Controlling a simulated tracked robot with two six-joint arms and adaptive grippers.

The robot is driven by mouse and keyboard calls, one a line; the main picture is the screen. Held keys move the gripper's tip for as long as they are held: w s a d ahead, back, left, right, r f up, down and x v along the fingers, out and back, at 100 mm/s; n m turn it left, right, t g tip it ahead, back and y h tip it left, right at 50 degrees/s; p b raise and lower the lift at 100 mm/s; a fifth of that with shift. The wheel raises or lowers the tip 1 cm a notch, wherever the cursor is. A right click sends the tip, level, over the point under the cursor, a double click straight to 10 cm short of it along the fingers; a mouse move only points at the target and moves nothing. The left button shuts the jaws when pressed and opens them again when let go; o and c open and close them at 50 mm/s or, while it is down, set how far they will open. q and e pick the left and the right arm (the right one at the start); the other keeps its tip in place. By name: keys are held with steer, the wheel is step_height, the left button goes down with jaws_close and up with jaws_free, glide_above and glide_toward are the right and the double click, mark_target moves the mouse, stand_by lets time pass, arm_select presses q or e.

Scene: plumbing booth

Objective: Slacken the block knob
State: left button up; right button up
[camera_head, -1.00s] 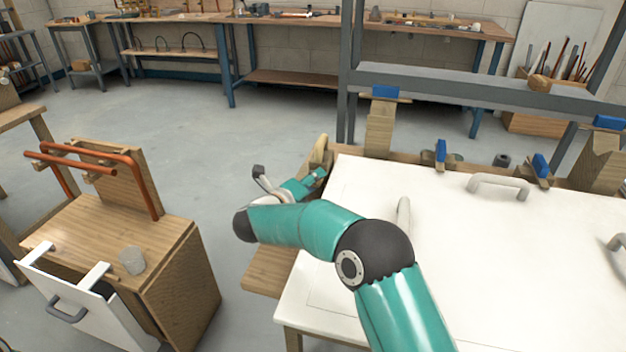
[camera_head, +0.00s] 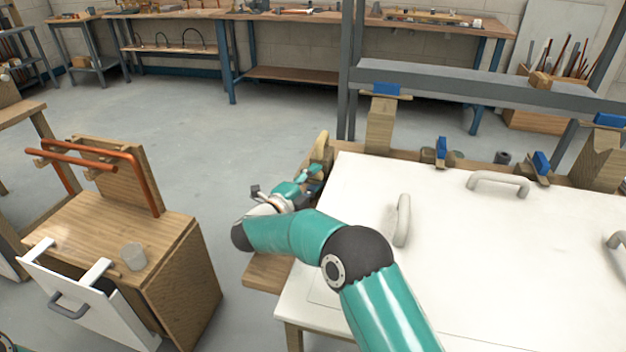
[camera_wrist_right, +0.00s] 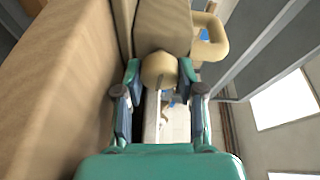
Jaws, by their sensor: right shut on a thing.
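The block knob (camera_wrist_right: 158,68) is a pale tan, rounded knob on the end of a wooden block (camera_wrist_right: 163,25) in the right wrist view. My right gripper (camera_wrist_right: 160,80) has one finger on each side of the knob and is shut on it. In the head view my right gripper (camera_head: 312,176) is at the left edge of the white-topped table, just below a rounded wooden piece (camera_head: 321,146). The knob itself is hidden there by the gripper. My left gripper is not in view.
The white tabletop (camera_head: 470,260) with grey handles (camera_head: 403,220) lies right of my arm. Open floor (camera_head: 225,180) lies between. A grey frame (camera_head: 480,88) crosses behind the table.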

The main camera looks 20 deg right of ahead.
steer(key=shift+s+f, duration=0.1)
steer(key=shift+f, duration=0.3)
steer(key=o, duration=0.9)
steer(key=shift+c, duration=0.2)
steer(key=shift+r, duration=0.1)
steer(key=v, duration=1.2)
